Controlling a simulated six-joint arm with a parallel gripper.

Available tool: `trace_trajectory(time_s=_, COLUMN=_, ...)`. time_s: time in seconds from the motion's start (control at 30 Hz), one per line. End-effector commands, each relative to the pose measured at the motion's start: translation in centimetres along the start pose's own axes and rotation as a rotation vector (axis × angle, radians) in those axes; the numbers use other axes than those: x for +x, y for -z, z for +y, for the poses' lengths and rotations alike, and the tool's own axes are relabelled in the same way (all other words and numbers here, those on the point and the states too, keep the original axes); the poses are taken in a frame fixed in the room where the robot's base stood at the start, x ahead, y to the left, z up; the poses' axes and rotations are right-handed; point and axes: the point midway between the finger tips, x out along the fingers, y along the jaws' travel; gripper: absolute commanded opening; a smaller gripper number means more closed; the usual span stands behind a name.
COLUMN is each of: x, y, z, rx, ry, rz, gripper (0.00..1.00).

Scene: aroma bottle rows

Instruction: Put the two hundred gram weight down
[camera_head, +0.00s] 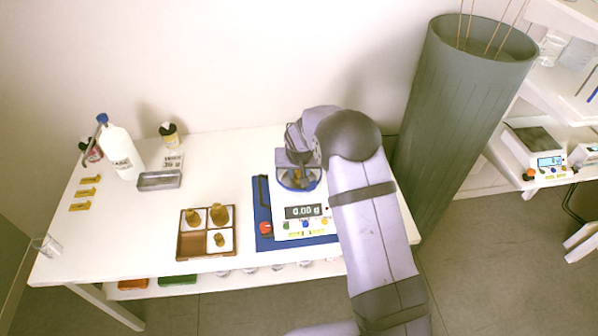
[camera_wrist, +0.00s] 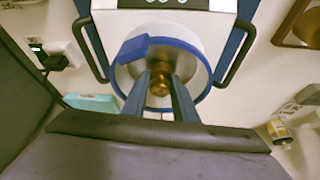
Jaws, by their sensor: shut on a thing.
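The brass weight (camera_wrist: 159,80) is between the two fingertips of my gripper (camera_wrist: 160,88), which is shut on it. In the head view a little brass (camera_head: 297,174) shows under my gripper (camera_head: 297,180), over the round pan of the scale (camera_head: 290,228). In the wrist view the pan (camera_wrist: 203,58) with its blue rim surrounds the weight. The scale display reads 0.00 g. I cannot tell whether the weight touches the pan. A brown weight tray (camera_head: 206,230) stands left of the scale, with three brass weights on white pads and its front-left compartment empty.
A white bottle (camera_head: 121,152), a small dark jar (camera_head: 169,135), a grey metal tray (camera_head: 159,180) and yellow tags (camera_head: 85,193) stand on the left of the table. A glass beaker (camera_head: 46,245) is near the left edge. A tall grey bin (camera_head: 455,110) stands to the right.

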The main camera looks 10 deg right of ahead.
Motion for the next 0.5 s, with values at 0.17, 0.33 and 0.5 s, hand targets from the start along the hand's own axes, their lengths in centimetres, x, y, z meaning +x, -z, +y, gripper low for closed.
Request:
trace_trajectory(time_s=0.17, x=0.34, y=-0.13, z=0.0, rx=0.0, ry=0.0, rz=0.0, gripper=0.28)
trace_trajectory(time_s=0.33, x=0.23, y=-0.09, z=0.0, rx=0.0, ry=0.0, rz=0.0, gripper=0.44)
trace_trajectory(time_s=0.5, x=0.21, y=-0.08, z=0.0, rx=0.0, ry=0.0, rz=0.0, gripper=0.44)
